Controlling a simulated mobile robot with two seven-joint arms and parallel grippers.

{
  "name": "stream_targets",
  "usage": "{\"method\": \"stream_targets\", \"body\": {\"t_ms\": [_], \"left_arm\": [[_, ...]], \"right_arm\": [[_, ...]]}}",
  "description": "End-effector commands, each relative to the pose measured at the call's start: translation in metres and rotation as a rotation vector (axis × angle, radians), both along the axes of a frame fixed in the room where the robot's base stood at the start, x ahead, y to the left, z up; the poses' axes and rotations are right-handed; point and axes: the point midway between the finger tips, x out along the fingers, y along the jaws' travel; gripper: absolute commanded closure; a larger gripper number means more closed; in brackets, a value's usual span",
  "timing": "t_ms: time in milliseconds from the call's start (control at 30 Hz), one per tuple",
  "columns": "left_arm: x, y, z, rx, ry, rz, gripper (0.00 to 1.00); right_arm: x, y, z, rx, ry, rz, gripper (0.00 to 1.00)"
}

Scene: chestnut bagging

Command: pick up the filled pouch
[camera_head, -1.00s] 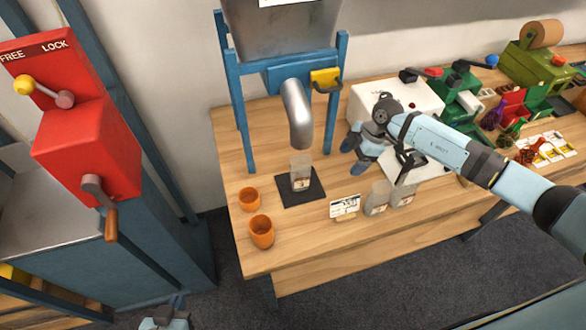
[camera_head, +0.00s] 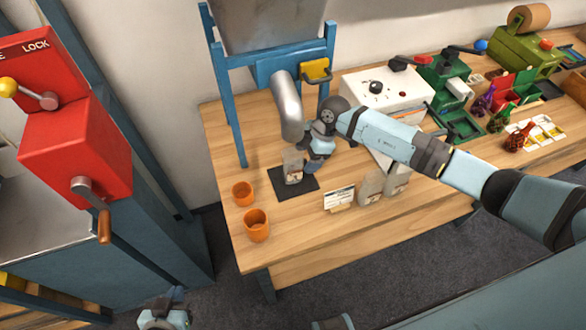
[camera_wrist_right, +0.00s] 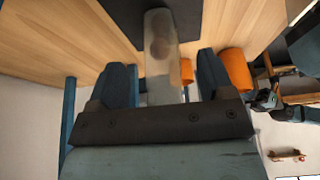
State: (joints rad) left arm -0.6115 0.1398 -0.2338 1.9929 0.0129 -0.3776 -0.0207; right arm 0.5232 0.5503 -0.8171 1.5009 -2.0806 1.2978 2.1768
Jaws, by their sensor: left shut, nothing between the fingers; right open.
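The filled pouch (camera_head: 291,166), small and pale with a brownish label, stands upright on a dark square mat (camera_head: 308,185) under the metal spout. My right gripper (camera_head: 309,162) is beside it on its right, open. In the right wrist view the pouch (camera_wrist_right: 159,45) lies along the gap between the two fingers of my right gripper (camera_wrist_right: 165,75), with a dark round patch showing through it. I cannot tell whether a finger touches it. My left gripper (camera_head: 163,316) is shut and empty, low at the picture's bottom edge, far from the table.
The spout (camera_head: 288,105) hangs close above the pouch. Two orange cups (camera_head: 256,225) stand left of the mat. A small sign (camera_head: 338,198) and pale pouches (camera_head: 370,188) stand to the right. A white machine (camera_head: 388,92) sits behind my right arm.

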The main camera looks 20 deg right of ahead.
Motion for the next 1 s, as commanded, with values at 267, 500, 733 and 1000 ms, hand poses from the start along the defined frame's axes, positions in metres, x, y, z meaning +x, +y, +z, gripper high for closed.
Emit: {"method": "stream_targets", "body": {"t_ms": [267, 500, 733, 1000], "left_arm": [[-0.001, 0.000, 0.006, 0.000, 0.004, 0.000, 1.00], [-0.002, 0.000, 0.005, 0.000, 0.004, 0.000, 1.00], [-0.001, -0.001, 0.007, -0.002, 0.001, -0.001, 1.00], [-0.001, -0.001, 0.007, -0.002, 0.001, -0.001, 1.00]], "right_arm": [[0.001, 0.018, -0.010, 0.000, 0.000, -0.001, 0.26], [0.001, 0.018, -0.011, 0.000, -0.001, 0.000, 0.39], [0.001, 0.018, -0.011, 0.000, -0.001, 0.000, 0.92], [0.001, 0.018, -0.010, 0.001, -0.001, 0.001, 0.92]]}}
